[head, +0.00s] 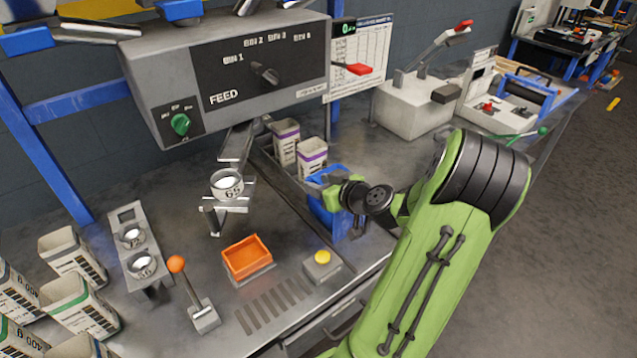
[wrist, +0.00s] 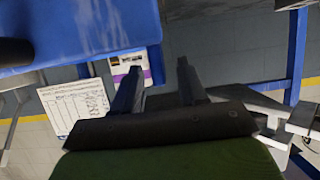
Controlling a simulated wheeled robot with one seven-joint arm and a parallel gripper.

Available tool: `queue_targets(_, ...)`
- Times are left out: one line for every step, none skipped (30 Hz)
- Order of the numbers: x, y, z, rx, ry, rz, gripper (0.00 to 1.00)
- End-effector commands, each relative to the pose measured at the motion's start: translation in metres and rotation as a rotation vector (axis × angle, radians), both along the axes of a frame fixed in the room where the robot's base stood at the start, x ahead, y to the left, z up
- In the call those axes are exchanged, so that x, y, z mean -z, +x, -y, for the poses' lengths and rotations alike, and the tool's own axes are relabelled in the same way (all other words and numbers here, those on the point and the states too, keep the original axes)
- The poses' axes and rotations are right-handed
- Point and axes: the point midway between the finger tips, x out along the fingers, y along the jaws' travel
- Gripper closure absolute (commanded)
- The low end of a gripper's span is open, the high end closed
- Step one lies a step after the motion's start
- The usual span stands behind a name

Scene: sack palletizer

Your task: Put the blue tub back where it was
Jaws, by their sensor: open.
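The blue tub (head: 326,216) stands on the bench at the end of the channel, just left of my wrist. My arm partly covers it. My gripper (head: 350,192) is beside the tub's upper right side; its fingertips are hard to make out in the head view. In the wrist view my gripper (wrist: 160,78) has its two dark fingers apart with nothing between them. A large blue surface (wrist: 80,28), apparently the tub, fills the upper left there. I cannot tell whether the gripper touches it.
Two purple-banded cartons (head: 312,157) (head: 286,142) stand in the channel behind the tub. An orange tray (head: 247,258), a yellow button box (head: 322,265) and an orange-knobbed lever (head: 190,295) are in front. The FEED panel (head: 230,80) hangs above. Clear bench lies right of the channel.

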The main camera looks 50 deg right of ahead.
Motion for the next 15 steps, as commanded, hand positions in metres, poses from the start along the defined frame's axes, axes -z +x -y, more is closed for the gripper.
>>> queue_targets(-0.005, -0.013, -0.001, 0.009, -0.002, -0.003, 0.58)
queue_targets(-0.009, -0.020, -0.003, 0.010, -0.003, -0.003, 0.58)
queue_targets(-0.013, -0.031, -0.004, 0.011, -0.002, -0.003, 0.58)
queue_targets(-0.017, -0.039, -0.006, 0.011, -0.002, -0.002, 0.58)
queue_targets(-0.021, -0.046, -0.009, 0.010, -0.002, -0.001, 0.58)
queue_targets(-0.025, -0.056, -0.010, 0.011, -0.003, -0.003, 0.58)
queue_targets(-0.028, -0.063, -0.012, 0.010, -0.001, -0.002, 0.58)
queue_targets(-0.031, -0.069, -0.014, 0.010, -0.003, -0.002, 0.58)
queue_targets(-0.034, -0.076, -0.016, 0.009, -0.001, -0.001, 0.58)
queue_targets(-0.036, -0.081, -0.017, 0.008, -0.001, -0.001, 0.58)
queue_targets(-0.038, -0.086, -0.018, 0.008, -0.002, -0.001, 0.58)
queue_targets(-0.040, -0.090, -0.019, 0.006, -0.002, -0.001, 0.58)
queue_targets(-0.041, -0.092, -0.020, 0.006, -0.002, -0.001, 0.58)
queue_targets(-0.042, -0.094, -0.020, 0.005, -0.001, 0.000, 0.58)
queue_targets(-0.042, -0.096, -0.021, 0.003, 0.000, 0.000, 0.58)
